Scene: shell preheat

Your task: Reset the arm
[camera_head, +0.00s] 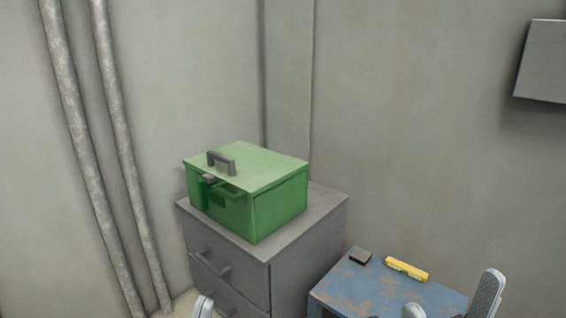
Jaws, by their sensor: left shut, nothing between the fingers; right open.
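My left gripper (203,307) shows only as a small fingertip at the bottom edge, in front of the grey cabinet; it is shut and empty. My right gripper (450,304) is at the bottom right, in front of the blue table. Its two fingers stand wide apart with nothing visible between them. The rest of both arms is outside the view.
A green box (278,211) with a closed lid and grey handle stands on a grey drawer cabinet (325,215). A worn blue table (350,290) holds a yellow object (406,270) and a small dark block (360,257). Two pipes (118,120) run down the left wall.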

